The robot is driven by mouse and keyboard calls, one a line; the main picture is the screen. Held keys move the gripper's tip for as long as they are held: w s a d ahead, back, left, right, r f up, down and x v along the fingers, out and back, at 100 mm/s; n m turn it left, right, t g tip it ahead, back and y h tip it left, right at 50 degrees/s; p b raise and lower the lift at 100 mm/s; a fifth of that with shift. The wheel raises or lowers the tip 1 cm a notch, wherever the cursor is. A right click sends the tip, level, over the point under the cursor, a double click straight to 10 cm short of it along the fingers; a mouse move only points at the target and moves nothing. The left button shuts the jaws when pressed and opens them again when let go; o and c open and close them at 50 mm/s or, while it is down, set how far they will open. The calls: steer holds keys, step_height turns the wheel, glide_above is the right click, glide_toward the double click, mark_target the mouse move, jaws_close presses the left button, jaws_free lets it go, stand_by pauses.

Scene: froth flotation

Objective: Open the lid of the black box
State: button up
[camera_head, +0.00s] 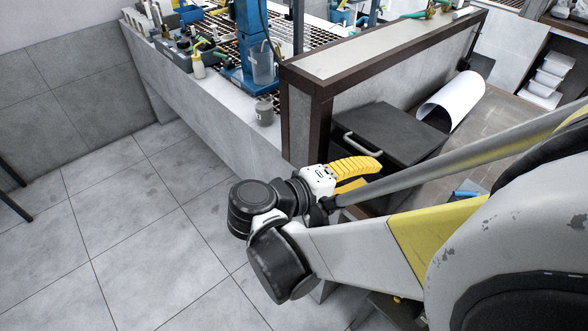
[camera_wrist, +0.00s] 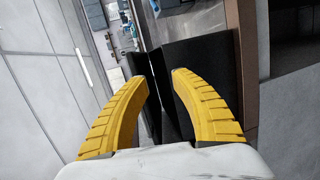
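The black box (camera_head: 402,133) stands right of centre in the head view, beside the brown-edged partition. Its flat top looks closed, with a pale grey handle (camera_head: 363,147) along the near left edge. My gripper (camera_head: 368,172) is just in front of that edge, below the handle, and partly covers the box front. In the wrist view my two yellow fingers (camera_wrist: 160,83) are spread with nothing held between them. Dark panels of the black box (camera_wrist: 215,55) lie beyond the fingers there. The handle cannot be made out in the wrist view. My arm hides the lower box.
A brown-edged partition (camera_head: 318,108) stands directly behind and left of the box. A grey bench (camera_head: 215,110) with bottles and blue equipment runs at the upper left. A white paper roll (camera_head: 455,100) lies behind the box.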

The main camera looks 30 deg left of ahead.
steer(key=s+a+n+t+y, duration=0.2)
steer(key=s+a+y, duration=0.1)
steer(key=s+a, duration=0.35)
steer(key=b+x, duration=0.3)
steer(key=x, duration=0.7)
steer(key=shift+w+a+r, duration=0.2)
steer(key=shift+w+a, duration=0.05)
steer(key=shift+w, duration=0.1)
jaws_close()
